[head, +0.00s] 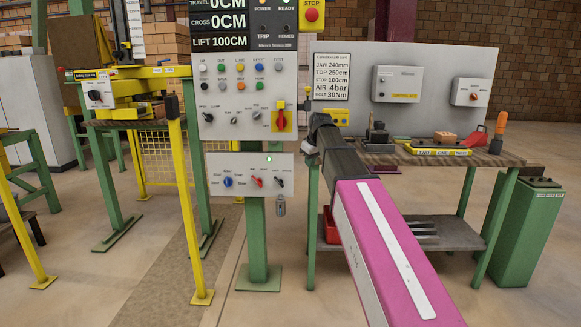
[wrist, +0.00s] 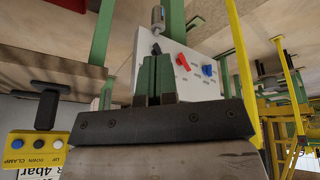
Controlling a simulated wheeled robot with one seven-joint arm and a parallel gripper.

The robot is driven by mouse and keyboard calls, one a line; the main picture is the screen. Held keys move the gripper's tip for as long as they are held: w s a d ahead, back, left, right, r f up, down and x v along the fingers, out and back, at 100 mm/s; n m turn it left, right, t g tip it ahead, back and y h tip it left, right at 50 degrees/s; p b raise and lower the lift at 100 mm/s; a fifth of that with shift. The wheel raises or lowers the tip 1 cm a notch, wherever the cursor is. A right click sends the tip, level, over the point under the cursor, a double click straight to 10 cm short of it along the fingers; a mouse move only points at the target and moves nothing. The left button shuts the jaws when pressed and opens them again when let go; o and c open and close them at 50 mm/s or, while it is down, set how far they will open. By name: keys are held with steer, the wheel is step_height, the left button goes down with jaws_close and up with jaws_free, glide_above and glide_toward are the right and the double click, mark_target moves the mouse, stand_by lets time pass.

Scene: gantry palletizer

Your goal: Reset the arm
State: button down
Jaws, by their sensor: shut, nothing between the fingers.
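My arm (head: 385,245) reaches from the bottom right of the head view toward the control column, its magenta link leading to a dark wrist section. My gripper (wrist: 154,62) shows in the wrist view as two dark green fingers closed together, with nothing between them. In the head view the gripper is mostly hidden behind my wrist. In the wrist view, which is upside down, the fingers overlap the lower control box (wrist: 205,75) with its red and blue knobs. I cannot tell the distance, and no contact is visible.
The control column's main panel (head: 240,110) and lower box (head: 225,175) stand left of my wrist. A workbench (head: 480,158) with tools is on the right, before a white board (head: 440,60). A yellow button box (head: 336,117) is close beside my wrist. A green cabinet (head: 530,230) stands right. Floor is open at front left.

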steer(key=s+d+f+m+g, duration=0.1)
steer(key=s+d+f+m, duration=0.1)
steer(key=s+f, duration=0.7)
steer(key=s+d+f+m+g+h, duration=0.1)
steer(key=s+d+f+m, duration=0.2)
steer(key=s+f, duration=0.6)
steer(key=s+d+f+m+g+h, duration=0.1)
steer(key=s+d+f+m, duration=0.2)
steer(key=f, duration=1.6)
steer(key=s+d, duration=0.3)
steer(key=s, duration=0.3)
steer(key=shift+s+d+g, duration=0.15)
steer(key=shift+s+g, duration=0.05)
steer(key=shift+g, duration=0.1)
